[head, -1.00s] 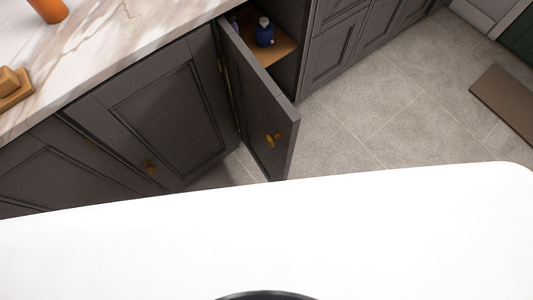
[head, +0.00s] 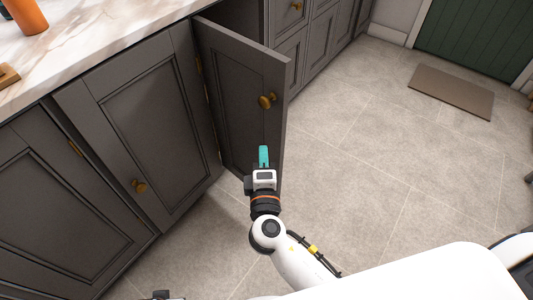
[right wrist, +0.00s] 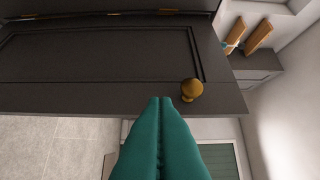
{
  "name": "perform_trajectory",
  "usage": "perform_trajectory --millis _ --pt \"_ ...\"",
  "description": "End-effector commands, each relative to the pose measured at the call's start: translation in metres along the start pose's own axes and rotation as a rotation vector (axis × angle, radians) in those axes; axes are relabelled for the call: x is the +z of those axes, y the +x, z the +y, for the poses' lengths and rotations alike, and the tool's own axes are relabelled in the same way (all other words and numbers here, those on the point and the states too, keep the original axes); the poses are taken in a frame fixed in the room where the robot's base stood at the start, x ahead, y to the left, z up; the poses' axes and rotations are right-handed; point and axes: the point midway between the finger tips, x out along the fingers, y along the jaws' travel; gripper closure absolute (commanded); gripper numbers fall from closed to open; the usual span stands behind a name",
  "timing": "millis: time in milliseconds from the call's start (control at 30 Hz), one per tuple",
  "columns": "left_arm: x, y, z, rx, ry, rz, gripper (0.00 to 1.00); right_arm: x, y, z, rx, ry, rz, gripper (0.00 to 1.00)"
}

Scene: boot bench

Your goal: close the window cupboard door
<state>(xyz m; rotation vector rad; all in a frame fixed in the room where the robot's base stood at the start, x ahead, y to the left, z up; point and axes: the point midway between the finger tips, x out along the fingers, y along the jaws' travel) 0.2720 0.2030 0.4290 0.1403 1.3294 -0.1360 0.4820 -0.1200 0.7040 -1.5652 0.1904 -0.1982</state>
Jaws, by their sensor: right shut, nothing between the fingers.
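The open cupboard door (head: 243,95) is dark grey with a recessed panel and stands swung out from its cabinet. Its brass knob (head: 267,100) is near the free edge. My right gripper (head: 264,152) has teal fingers, is shut and empty, and is in front of the door's lower part, below the knob. In the right wrist view the shut fingers (right wrist: 160,104) point at the door (right wrist: 95,60) near its edge, beside the brass knob (right wrist: 192,90). I cannot tell whether they touch the door.
A closed grey cupboard door (head: 150,120) with a brass knob is left of the open one. A marble worktop (head: 90,40) with an orange cylinder (head: 26,14) is above. Tiled floor (head: 350,150) is clear to the right, with a brown mat (head: 450,90) near a green door (head: 475,40).

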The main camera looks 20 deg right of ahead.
Motion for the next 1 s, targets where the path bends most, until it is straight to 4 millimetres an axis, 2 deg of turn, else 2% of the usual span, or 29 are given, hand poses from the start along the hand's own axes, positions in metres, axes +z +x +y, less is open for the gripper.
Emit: perform_trajectory --millis 433,533,700,1000 --pt "-0.005 0.008 -0.001 -0.001 0.001 0.005 0.47 -0.002 0.092 0.0 0.002 0.0 0.0 1.0" --pt "-0.007 0.013 -0.001 -0.001 0.002 0.01 0.47 -0.015 0.102 0.0 0.002 -0.001 0.0 1.0" --pt "-0.011 0.017 -0.001 -0.001 0.002 0.011 0.47 -0.025 0.112 0.001 0.004 0.0 -0.001 1.0" --pt "-0.013 0.021 -0.001 -0.001 0.003 0.018 0.47 -0.028 0.115 0.001 0.004 0.002 -0.001 1.0"
